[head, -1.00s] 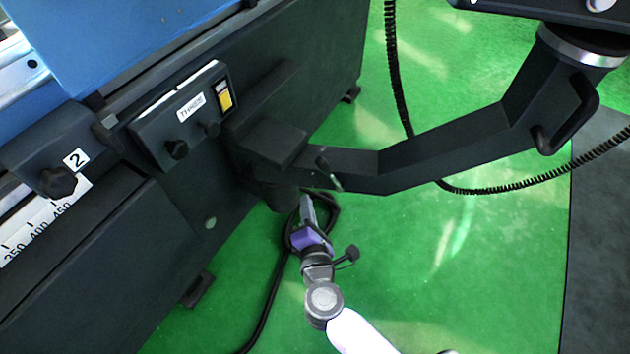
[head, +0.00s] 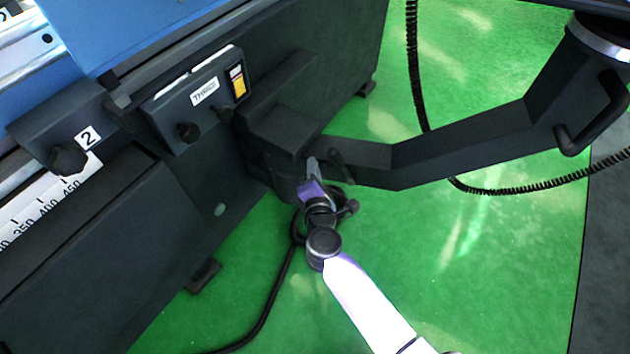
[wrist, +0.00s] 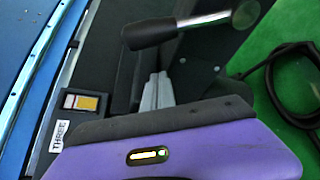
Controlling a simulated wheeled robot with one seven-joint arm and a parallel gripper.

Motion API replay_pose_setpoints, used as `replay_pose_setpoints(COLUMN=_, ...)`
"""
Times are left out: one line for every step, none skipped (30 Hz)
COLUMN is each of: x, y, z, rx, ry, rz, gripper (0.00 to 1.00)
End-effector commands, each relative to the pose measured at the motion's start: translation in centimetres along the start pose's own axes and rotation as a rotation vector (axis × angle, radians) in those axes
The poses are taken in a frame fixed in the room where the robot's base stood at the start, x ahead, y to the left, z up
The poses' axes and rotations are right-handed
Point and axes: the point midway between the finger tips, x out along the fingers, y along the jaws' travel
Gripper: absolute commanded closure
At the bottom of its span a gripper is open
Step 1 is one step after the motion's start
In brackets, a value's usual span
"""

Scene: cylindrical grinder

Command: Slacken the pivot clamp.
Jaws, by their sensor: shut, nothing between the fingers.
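The pivot clamp lever (wrist: 150,32) shows in the wrist view as a black grip on a silver rod, running right to a round end (wrist: 245,13). In the head view the lever (head: 340,166) is small and dark, at the machine end of the black swing arm (head: 450,150). My gripper (head: 312,163) is right beside it, just to its left in the head view. In the wrist view my gripper's grey fingers (wrist: 157,90) are together and empty, below the lever's grip. I cannot tell whether they touch the lever.
The dark machine body (head: 110,240) stands at left, with a control box (head: 203,95) marked THREE and a knob block (head: 65,135) marked 2. A coiled cable (head: 413,70) hangs behind the swing arm. A black cable (head: 270,305) lies on the open green floor.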

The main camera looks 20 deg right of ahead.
Motion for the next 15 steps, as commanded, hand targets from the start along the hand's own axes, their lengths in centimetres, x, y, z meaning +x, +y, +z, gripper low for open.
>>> replay_pose_setpoints(x=-0.5, y=0.1, z=1.0, rx=0.0, ry=-0.002, rz=-0.003, gripper=1.0)
replay_pose_setpoints(x=-0.6, y=0.1, z=1.4, rx=0.001, ry=-0.002, rz=-0.003, gripper=1.0)
replay_pose_setpoints(x=-0.8, y=0.1, z=1.9, rx=0.002, ry=-0.001, rz=-0.003, gripper=1.0)
replay_pose_setpoints(x=-0.9, y=0.1, z=2.2, rx=0.001, ry=-0.002, rz=-0.003, gripper=1.0)
replay_pose_setpoints(x=-1.0, y=0.1, z=2.6, rx=0.001, ry=-0.002, rz=-0.002, gripper=1.0)
replay_pose_setpoints(x=-1.2, y=0.1, z=2.9, rx=0.0, ry=-0.002, rz=-0.002, gripper=1.0)
replay_pose_setpoints(x=-1.2, y=0.1, z=3.1, rx=0.001, ry=-0.001, rz=-0.001, gripper=1.0)
replay_pose_setpoints(x=-1.3, y=0.1, z=3.3, rx=0.001, ry=0.0, rz=-0.001, gripper=1.0)
replay_pose_setpoints(x=-1.4, y=0.0, z=3.5, rx=0.001, ry=0.0, rz=-0.002, gripper=1.0)
replay_pose_setpoints(x=-1.4, y=0.0, z=3.6, rx=0.001, ry=0.0, rz=-0.002, gripper=1.0)
replay_pose_setpoints(x=-1.5, y=0.0, z=3.7, rx=0.001, ry=0.0, rz=-0.001, gripper=1.0)
replay_pose_setpoints(x=-1.5, y=0.0, z=3.8, rx=0.0, ry=0.0, rz=-0.001, gripper=1.0)
replay_pose_setpoints(x=-1.5, y=0.0, z=3.8, rx=0.0, ry=0.0, rz=-0.001, gripper=1.0)
replay_pose_setpoints(x=-1.5, y=0.0, z=3.8, rx=0.0, ry=0.0, rz=-0.001, gripper=1.0)
replay_pose_setpoints(x=-1.5, y=0.0, z=3.8, rx=0.0, ry=0.0, rz=-0.001, gripper=1.0)
